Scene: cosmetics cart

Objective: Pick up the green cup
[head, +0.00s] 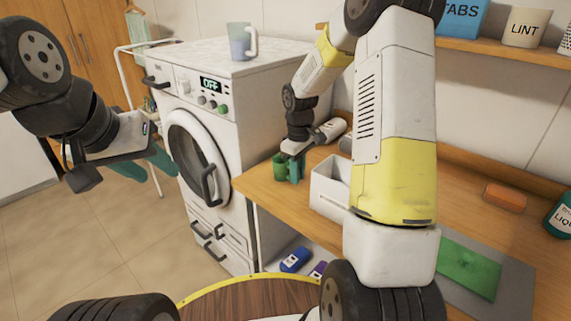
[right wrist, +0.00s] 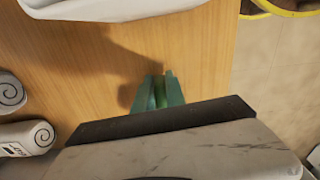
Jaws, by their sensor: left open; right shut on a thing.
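The green cup (head: 279,166) is at the left end of the wooden counter, beside the washing machine. My right gripper (head: 293,174) is at the cup, its teal fingers closed on the cup's right side. In the right wrist view the fingers (right wrist: 157,95) are close together with a strip of green cup (right wrist: 160,93) between them; most of the cup is hidden. I cannot tell whether the cup touches the counter. My left gripper (head: 150,176) is open and empty, over the floor left of the washing machine.
A white open bin (head: 327,190) stands just right of the cup. Rolled white towels (head: 330,130) lie behind. A blue-grey mug (head: 240,42) stands on the washing machine (head: 215,110). An orange sponge (head: 505,196) and a green item (head: 468,266) are at the right.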

